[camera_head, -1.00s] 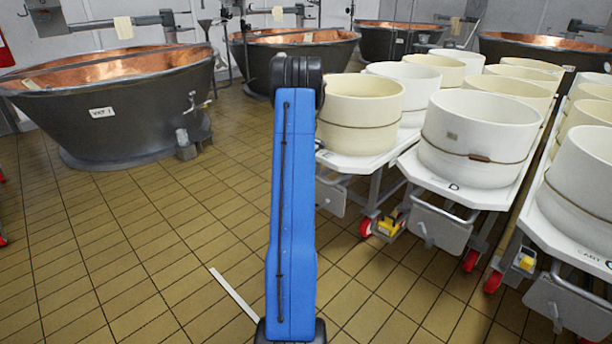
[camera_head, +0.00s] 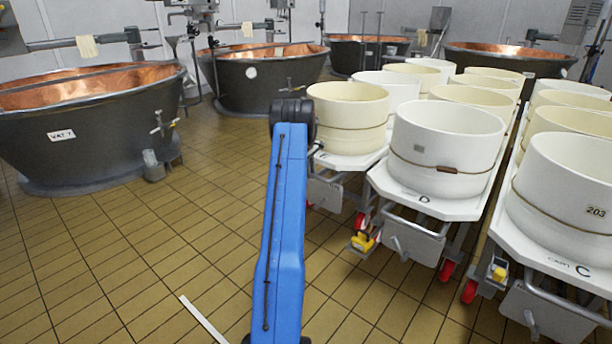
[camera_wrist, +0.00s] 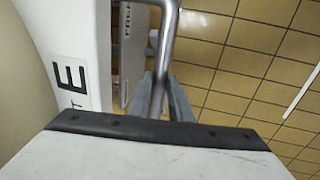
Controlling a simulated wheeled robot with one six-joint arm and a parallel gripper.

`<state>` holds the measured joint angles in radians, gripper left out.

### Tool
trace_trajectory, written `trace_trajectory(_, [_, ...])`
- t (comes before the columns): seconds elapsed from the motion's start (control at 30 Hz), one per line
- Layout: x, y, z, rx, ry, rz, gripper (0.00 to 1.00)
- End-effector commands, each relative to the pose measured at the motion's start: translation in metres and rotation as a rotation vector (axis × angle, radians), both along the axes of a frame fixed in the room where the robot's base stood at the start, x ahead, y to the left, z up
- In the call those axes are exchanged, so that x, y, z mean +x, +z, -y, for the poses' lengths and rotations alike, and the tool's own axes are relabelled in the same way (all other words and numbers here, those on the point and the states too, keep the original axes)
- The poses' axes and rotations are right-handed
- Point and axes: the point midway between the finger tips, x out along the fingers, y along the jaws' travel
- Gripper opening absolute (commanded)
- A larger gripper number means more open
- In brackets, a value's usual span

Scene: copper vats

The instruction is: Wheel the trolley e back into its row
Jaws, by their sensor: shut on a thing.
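The trolley E shows in the wrist view as a white tray edge (camera_wrist: 82,45) with a black letter E. A cream tub wall (camera_wrist: 22,115) stands beside the letter. My gripper (camera_wrist: 160,92) is shut around the trolley's grey metal handle bar (camera_wrist: 166,40). In the head view the leftmost front trolley (camera_head: 352,158), with a cream banded tub (camera_head: 348,118), appears to be this one; my blue arm hides its letter. My gripper is hidden there behind the arm. Its tub stands close to the tub of the trolley D beside it.
Trolley D (camera_head: 422,201) and trolley C (camera_head: 575,268) stand to the right, with more tubs behind. Dark copper-lined vats (camera_head: 85,140) stand left and at the back. Tiled floor (camera_head: 150,235) is clear at front left; a white strip (camera_head: 203,320) lies on it.

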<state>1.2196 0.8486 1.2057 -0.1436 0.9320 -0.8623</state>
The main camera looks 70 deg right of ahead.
Motion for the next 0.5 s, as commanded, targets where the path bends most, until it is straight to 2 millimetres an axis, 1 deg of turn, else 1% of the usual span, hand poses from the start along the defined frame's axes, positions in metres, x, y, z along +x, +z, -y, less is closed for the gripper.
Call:
trace_trajectory(0.2, [-0.0005,-0.0010,0.0047,0.004,0.001,-0.001,0.00])
trace_trajectory(0.5, [-0.0007,-0.0006,0.0062,0.000,0.001,0.000,0.00])
